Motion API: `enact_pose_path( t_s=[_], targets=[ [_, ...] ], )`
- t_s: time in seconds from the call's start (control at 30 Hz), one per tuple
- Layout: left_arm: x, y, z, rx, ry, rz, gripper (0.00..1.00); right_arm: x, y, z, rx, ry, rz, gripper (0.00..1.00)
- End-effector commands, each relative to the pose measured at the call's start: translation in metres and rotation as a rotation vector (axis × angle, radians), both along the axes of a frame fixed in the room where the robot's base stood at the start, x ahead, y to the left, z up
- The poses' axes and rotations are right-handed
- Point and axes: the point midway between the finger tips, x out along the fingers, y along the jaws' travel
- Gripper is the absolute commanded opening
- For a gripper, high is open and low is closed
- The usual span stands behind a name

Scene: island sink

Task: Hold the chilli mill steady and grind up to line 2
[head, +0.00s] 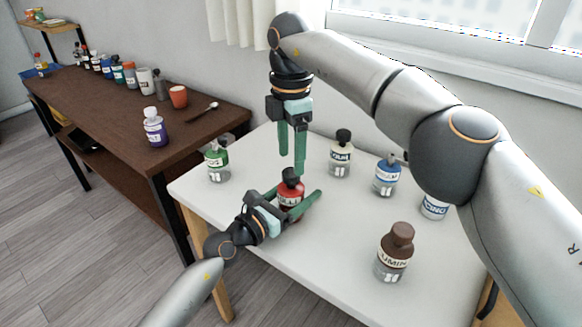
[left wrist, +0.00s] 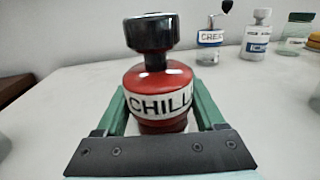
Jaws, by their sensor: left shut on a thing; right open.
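The chilli mill (head: 291,188) stands upright on the white table (head: 340,255). It has a red body, a white label and a dark knob on top. It also shows large in the left wrist view (left wrist: 160,80), label facing the camera. My left gripper (head: 298,199) is shut on the chilli mill's body, one green finger on each side. My right gripper (head: 292,168) is open and points down just above the mill's knob, its green fingers apart. The lower part of the mill and any line marks are hidden.
Other mills stand on the white table: a green one (head: 217,160), a cream one (head: 341,155), a blue one (head: 387,176) and a brown one (head: 395,252). A brown side table (head: 120,110) at left carries several bottles and an orange cup (head: 178,97).

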Motion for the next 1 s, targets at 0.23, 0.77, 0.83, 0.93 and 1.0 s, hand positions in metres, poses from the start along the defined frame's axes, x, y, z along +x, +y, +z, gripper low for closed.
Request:
enact_pose_path(
  t_s=[0.23,0.77,0.83,0.93,1.0],
  targets=[
    [0.000,0.000,0.000,0.000,0.000,0.000,0.81,0.000,0.000,0.000,0.000,0.000,0.000,0.70],
    [-0.004,0.004,0.000,0.000,0.000,0.000,1.00,0.000,0.000,0.000,0.000,0.000,0.000,0.70],
    [-0.010,0.009,-0.001,0.000,0.000,0.000,1.00,0.000,0.000,0.000,0.000,0.000,0.000,0.70],
    [-0.022,0.020,-0.001,0.001,0.001,0.001,1.00,0.000,0.000,0.000,0.000,0.000,0.000,0.70],
    [-0.032,0.030,-0.001,0.001,0.001,0.001,1.00,0.000,0.000,0.000,0.000,0.000,0.000,0.70]
  ],
)
